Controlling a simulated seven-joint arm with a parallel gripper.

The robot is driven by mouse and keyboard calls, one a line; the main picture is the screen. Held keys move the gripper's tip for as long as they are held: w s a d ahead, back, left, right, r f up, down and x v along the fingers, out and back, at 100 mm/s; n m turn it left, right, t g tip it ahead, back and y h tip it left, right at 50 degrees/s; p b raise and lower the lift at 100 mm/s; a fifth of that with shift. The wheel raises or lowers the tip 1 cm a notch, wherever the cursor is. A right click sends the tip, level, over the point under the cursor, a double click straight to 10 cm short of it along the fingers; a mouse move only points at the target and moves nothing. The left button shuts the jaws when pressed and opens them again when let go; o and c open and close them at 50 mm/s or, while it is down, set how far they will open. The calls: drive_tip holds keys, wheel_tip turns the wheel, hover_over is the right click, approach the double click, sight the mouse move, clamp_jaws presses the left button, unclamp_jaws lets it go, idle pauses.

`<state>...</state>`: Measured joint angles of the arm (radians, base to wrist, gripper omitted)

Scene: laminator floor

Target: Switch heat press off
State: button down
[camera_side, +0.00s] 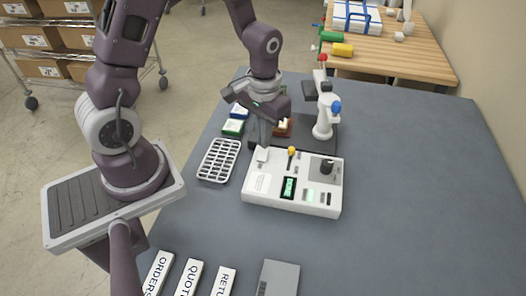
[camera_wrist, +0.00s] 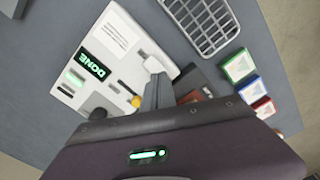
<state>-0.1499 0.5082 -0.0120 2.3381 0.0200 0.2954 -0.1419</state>
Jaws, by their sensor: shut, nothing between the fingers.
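The heat press has a white control box (camera_side: 262,200) in the middle of the grey table, with a white press stand (camera_side: 323,118) behind it carrying a blue knob and a red ball. A yellow-topped lever (camera_side: 291,152), a dark round knob (camera_side: 326,168) and several small buttons are on the box. A white paddle-like piece (camera_wrist: 161,67) stands at its back left corner in the side view. My gripper (camera_side: 264,146) is shut and empty, pointing down close by this piece; I cannot tell whether they touch.
A white grid rack (camera_side: 219,160) lies left of the box. Small green (camera_side: 233,127), blue and red boxes stand behind. Labelled binders (camera_side: 189,278) and a grey box (camera_side: 279,279) are at the front. The table's right side is clear.

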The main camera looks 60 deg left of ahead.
drive_tip(key=shift+f, duration=0.9)
idle(0.4)
drive_tip(key=shift+r, duration=3.5)
drive_tip(key=shift+r, duration=0.1)
drive_tip(key=s+d+r+m+t, duration=0.3)
drive_tip(key=s+d+r+t, duration=0.1)
drive_tip(key=s+r, duration=1)
wheel_tip(320, 180, up, 2)
drive_tip(key=shift+r+t, duration=0.25)
drive_tip(key=shift+t, duration=0.55)
